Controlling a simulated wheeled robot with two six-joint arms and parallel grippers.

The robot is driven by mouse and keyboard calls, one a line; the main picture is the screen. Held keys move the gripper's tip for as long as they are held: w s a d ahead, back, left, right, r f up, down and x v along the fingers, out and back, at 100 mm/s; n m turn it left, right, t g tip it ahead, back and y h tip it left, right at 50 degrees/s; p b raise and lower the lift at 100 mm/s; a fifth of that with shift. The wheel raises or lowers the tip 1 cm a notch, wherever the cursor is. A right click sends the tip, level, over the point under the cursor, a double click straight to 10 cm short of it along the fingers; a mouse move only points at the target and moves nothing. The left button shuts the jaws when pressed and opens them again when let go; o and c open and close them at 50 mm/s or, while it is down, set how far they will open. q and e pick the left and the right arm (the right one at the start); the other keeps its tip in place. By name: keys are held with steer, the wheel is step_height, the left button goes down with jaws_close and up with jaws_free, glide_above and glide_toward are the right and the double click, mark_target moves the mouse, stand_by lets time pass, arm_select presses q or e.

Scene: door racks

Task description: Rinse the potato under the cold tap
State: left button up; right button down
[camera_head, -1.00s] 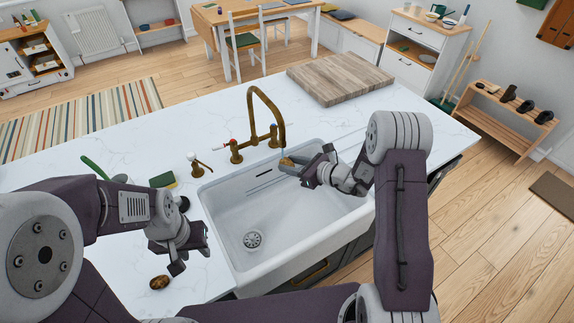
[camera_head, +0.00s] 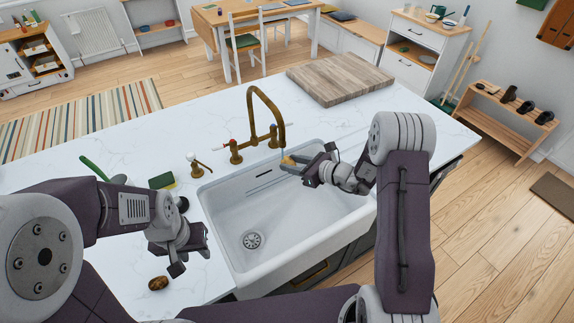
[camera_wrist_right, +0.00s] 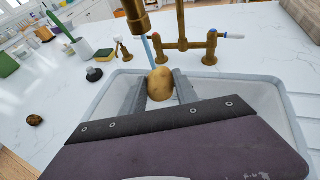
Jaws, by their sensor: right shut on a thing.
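The potato (camera_wrist_right: 160,84) is pale brown and is held between the two fingers of my right gripper (camera_head: 287,164), above the white sink (camera_head: 224,214). The brass tap (camera_head: 251,112) arches over it, and its spout (camera_wrist_right: 138,18) is close to the potato in the right wrist view. The tap's blue-marked handle (camera_wrist_right: 222,35) is on the right, the red-marked one (camera_wrist_right: 156,38) on the left. My left gripper (camera_head: 191,258) is open and empty over the counter left of the sink.
A second brown, potato-like lump (camera_head: 158,283) lies on the white counter near its front. A sponge (camera_head: 162,181) and a brass soap dispenser (camera_head: 197,167) stand left of the tap. A wooden board (camera_head: 340,76) lies at the back right.

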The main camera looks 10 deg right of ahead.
steer(key=shift+s+a, duration=0.2)
steer(key=shift+a, duration=0.1)
steer(key=shift+s+d, duration=0.25)
steer(key=s+d+b, duration=0.1)
steer(key=s+d, duration=0.2)
steer(key=s, duration=0.3)
steer(key=shift+s+d, duration=0.15)
steer(key=shift+d, duration=0.25)
stand_by(1.1)
steer(key=s+d+r+p, duration=0.2)
steer(key=s+r, duration=0.2)
steer(key=shift+d, duration=0.35)
steer(key=shift+s, duration=0.1)
